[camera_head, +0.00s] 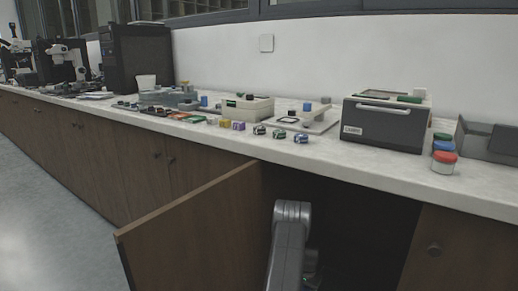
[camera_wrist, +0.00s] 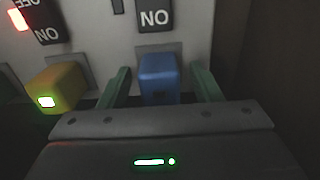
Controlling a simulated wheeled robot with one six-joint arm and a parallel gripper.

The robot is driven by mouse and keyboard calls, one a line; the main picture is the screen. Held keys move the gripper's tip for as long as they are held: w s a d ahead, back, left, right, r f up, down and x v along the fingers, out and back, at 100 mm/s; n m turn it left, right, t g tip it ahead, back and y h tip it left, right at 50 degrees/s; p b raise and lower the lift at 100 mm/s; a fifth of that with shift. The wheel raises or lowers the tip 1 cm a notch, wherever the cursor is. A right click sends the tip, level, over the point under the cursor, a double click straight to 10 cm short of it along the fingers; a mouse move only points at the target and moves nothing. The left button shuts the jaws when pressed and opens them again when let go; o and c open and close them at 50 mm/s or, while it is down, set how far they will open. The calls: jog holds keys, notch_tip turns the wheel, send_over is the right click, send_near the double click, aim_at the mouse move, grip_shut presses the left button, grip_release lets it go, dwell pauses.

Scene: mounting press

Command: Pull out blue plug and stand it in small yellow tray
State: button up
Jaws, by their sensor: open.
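The blue plug (camera_wrist: 159,76) sits against a pale panel in the wrist view, below a black "NO" label. My gripper (camera_wrist: 160,84) is open, with one green finger on each side of the blue plug. Small gaps show between the fingers and the plug, and I cannot tell whether either touches it. In the head view my arm reaches into an open cabinet under the counter, and the gripper there is mostly hidden in the dark. I cannot pick out the small yellow tray with certainty in either view.
A yellow plug (camera_wrist: 59,88) with a lit square is left of the blue plug. The open cabinet door (camera_head: 190,235) stands left of my arm. The counter (camera_head: 370,171) above carries a dark box (camera_head: 383,127), small colored blocks, trays and a red-lidded jar (camera_head: 444,162).

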grip_shut()
jog(key=shift+r+p, duration=1.3)
jog(key=shift+r, duration=1.75)
jog(key=shift+r+p, duration=0.7)
jog(key=shift+r, duration=1.3)
